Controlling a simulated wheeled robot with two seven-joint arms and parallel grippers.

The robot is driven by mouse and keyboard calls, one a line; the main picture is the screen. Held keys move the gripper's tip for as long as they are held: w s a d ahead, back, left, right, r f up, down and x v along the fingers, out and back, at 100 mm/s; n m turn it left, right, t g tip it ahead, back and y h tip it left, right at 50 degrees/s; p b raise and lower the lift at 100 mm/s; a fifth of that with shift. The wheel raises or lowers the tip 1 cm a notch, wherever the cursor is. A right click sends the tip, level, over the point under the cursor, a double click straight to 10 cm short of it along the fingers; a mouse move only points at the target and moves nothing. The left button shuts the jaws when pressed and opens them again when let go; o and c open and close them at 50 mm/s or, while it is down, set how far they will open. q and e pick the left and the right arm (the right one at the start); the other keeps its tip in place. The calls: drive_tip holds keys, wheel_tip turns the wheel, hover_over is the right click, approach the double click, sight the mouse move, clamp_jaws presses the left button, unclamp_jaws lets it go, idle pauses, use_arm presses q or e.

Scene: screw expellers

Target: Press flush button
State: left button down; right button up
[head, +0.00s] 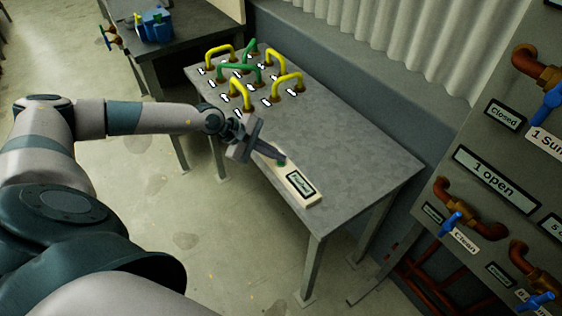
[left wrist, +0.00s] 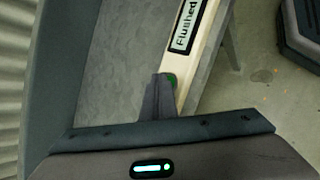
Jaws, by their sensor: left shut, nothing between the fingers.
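The flush button is a small green disc (left wrist: 171,79) on a long pale panel (left wrist: 196,72) with a display reading "Flushed" (left wrist: 185,26). In the head view the panel (head: 284,179) lies on the grey table near its front edge, and the green button (head: 281,163) shows partly beside my fingertips. My left gripper (head: 280,158) is shut and empty. Its fingertips (left wrist: 160,80) are right at the button and cover part of it; I cannot tell whether they touch it. My right gripper is in neither view.
The grey table (head: 350,165) carries several yellow and green pipe handles (head: 287,82) at its far left. A board (head: 500,165) with copper pipes and blue valves stands at the right. The table's right part is clear. A blue device (head: 154,26) sits on another table behind.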

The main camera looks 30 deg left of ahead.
sight(277, 163)
use_arm(q)
drive_tip(key=shift+r, duration=0.1)
idle(0.3)
drive_tip(key=shift+r+p, duration=0.45)
drive_tip(key=shift+r, duration=0.25)
drive_tip(key=shift+r+p, duration=1.25)
drive_tip(key=shift+r, duration=1.3)
